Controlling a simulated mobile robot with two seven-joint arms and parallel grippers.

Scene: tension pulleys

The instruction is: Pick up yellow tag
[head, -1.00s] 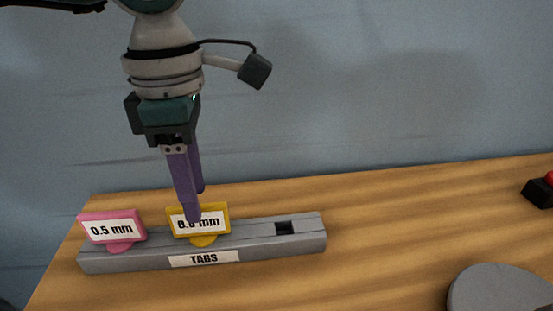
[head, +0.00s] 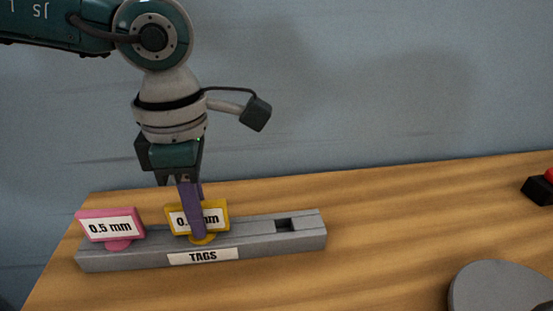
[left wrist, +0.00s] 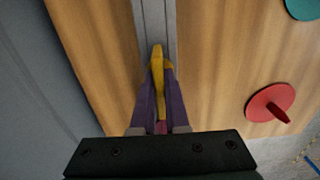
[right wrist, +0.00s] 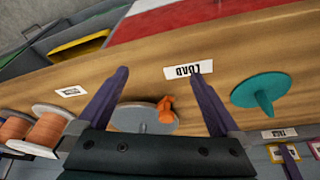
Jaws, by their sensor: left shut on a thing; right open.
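The yellow tag (head: 219,215), with a white label partly hidden by a finger, stands upright in the grey holder marked TAGS (head: 255,233). My left gripper (head: 197,236) has come down over the tag from above and is shut on it. In the left wrist view, the yellow tag (left wrist: 158,62) shows edge-on between the purple fingers of my left gripper (left wrist: 160,95). My right gripper (right wrist: 162,80) is open, with nothing between its fingertips.
A pink 0.5 mm tag (head: 112,226) stands left of the yellow one, and an empty slot (head: 286,225) lies to the right. A grey disc (head: 500,288) and a black box with a red top (head: 538,191) are on the table. The right wrist view shows a teal disc (right wrist: 245,94).

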